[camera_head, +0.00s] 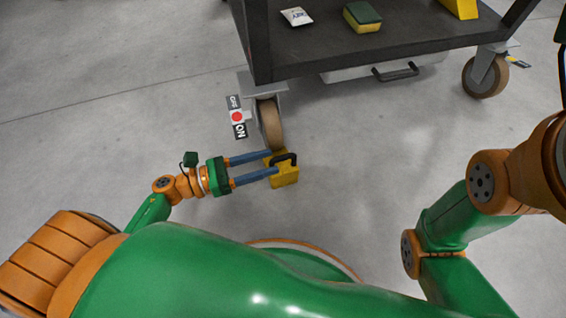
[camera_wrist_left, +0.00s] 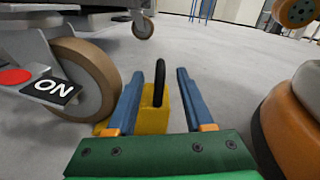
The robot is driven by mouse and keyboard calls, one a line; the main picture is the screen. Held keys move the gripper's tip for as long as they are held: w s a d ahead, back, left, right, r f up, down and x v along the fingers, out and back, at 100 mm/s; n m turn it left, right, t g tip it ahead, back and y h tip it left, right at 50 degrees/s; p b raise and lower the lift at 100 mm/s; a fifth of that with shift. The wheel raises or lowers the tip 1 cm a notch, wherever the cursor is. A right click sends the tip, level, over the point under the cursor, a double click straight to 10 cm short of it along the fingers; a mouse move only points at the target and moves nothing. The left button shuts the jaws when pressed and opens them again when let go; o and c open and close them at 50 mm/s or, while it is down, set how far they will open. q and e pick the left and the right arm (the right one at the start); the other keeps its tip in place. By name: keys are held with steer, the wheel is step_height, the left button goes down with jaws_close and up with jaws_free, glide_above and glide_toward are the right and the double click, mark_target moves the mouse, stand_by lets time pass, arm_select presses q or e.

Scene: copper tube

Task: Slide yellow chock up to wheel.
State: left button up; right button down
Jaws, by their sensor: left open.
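The yellow chock (camera_head: 284,174) with a black handle sits on the floor just in front of the cart's near-left caster wheel (camera_head: 269,123). In the head view it looks touching or nearly touching the wheel; a gap cannot be told. My left gripper (camera_head: 274,162) is open, its two blue fingers reaching from the left to the chock's handle. In the left wrist view the chock (camera_wrist_left: 156,118) and its upright handle stand between the open fingers (camera_wrist_left: 157,88), with the wheel (camera_wrist_left: 88,78) close on the left. My right gripper is not in view; only part of my right arm shows.
The dark cart shelf (camera_head: 400,48) carries a sponge (camera_head: 362,17), a small packet (camera_head: 296,16) and a yellow object (camera_head: 460,8). An ON/OFF brake tag (camera_head: 237,117) hangs beside the near wheel. Another caster (camera_head: 484,76) stands at right. The floor around is clear.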

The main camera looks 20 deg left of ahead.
mark_target(292, 154)
arm_select(q)
steer(key=shift+s, duration=0.1)
steer(key=b+x, duration=0.1)
steer(key=x, duration=0.5)
steer(key=shift+b, duration=0.35)
steer(key=shift+w+d, duration=0.35)
steer(key=shift+d, duration=0.05)
jaws_close()
stand_by(0.9)
